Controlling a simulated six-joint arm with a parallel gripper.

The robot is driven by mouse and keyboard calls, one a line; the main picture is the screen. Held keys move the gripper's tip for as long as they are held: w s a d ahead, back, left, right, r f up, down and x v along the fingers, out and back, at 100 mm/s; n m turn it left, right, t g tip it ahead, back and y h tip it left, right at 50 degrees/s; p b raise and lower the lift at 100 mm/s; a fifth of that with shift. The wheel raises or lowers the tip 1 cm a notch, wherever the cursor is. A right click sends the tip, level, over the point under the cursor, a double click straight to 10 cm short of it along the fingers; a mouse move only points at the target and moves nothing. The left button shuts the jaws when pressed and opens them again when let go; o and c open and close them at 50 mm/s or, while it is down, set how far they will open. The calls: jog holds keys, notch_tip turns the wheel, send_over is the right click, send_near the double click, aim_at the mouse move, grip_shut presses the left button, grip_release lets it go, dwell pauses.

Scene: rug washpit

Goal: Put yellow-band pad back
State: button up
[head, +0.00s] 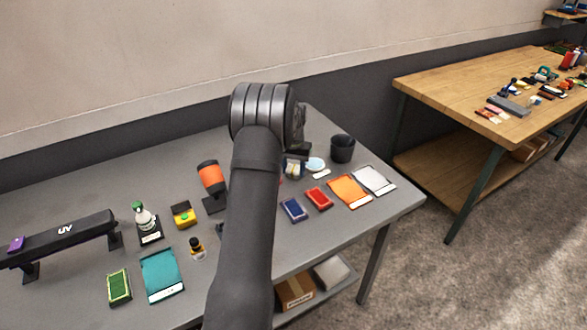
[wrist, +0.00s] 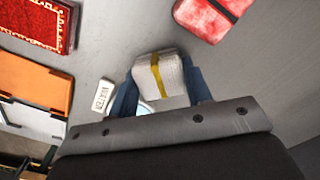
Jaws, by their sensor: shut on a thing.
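My gripper (wrist: 160,86) is shut on the yellow-band pad (wrist: 158,76), a white textured block with a yellow strap around it. The pad sits between the two blue fingers in the wrist view, with grey tabletop behind it. How high it is above the table I cannot tell. In the head view my arm hides most of the gripper. A white label reading WATER (wrist: 103,95) lies just left of the fingers. A pale dish (head: 315,164) is beside the label in the head view.
A black cup (head: 342,148) stands behind the dish.

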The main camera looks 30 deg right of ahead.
aim_at(294, 168)
jog(key=shift+f, duration=0.15)
jog(key=o, duration=0.9)
notch_tip(294, 168, up, 12)
jog(key=shift+r, duration=0.15)
